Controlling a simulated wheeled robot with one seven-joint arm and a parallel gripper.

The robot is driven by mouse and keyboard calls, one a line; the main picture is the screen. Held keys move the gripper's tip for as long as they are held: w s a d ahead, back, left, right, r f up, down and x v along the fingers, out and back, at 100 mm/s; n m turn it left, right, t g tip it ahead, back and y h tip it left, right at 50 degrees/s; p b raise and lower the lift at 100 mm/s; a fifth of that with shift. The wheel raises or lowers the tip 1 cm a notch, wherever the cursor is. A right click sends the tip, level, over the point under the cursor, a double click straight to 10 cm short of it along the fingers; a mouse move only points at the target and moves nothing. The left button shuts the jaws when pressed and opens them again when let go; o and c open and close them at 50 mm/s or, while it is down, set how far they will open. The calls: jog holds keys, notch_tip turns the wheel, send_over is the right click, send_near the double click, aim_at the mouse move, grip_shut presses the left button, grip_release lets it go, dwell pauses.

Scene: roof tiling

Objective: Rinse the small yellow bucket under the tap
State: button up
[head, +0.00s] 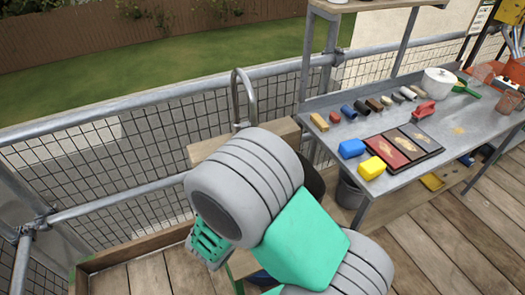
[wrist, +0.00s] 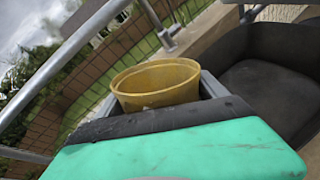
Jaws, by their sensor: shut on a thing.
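The small yellow bucket (wrist: 156,85) shows in the wrist view, its open rim facing up in the picture. My gripper (wrist: 160,96) is shut on it, with grey fingers on both sides of its wall. Its lower part and most of its inside are hidden. In the head view my gripper (head: 207,245) is partly behind my grey and green arm, and the bucket is hidden. The tap (head: 238,96) is a curved metal spout behind my arm, above a wooden-edged stand. I cannot see any water running.
A black basin (wrist: 268,90) lies right of the bucket in the wrist view. A metal rail with mesh (head: 130,95) runs behind. A grey workbench (head: 415,165) at right holds tiles, blocks, rolls and a white pot. A grey bucket (head: 350,191) stands below it.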

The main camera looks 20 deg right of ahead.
jog(key=shift+s+a, duration=0.1)
jog(key=shift+s, duration=0.05)
jog(key=shift+s+d+r+p, duration=0.1)
jog(key=shift+s+d+p, duration=0.3)
jog(key=shift+s+d, duration=0.5)
jog(key=shift+s+d+p, duration=0.2)
jog(key=shift+s+d, duration=0.3)
jog(key=shift+d, duration=0.25)
jog(key=shift+s+d+p, duration=0.15)
jog(key=shift+s+d, duration=0.35)
jog(key=shift+d, duration=0.25)
jog(key=shift+s+d+p, duration=0.2)
jog(key=shift+s+d, duration=0.3)
jog(key=shift+d, duration=0.25)
jog(key=s+d+r+p, duration=0.3)
jog(key=d+r+p, duration=0.1)
jog(key=p, duration=0.1)
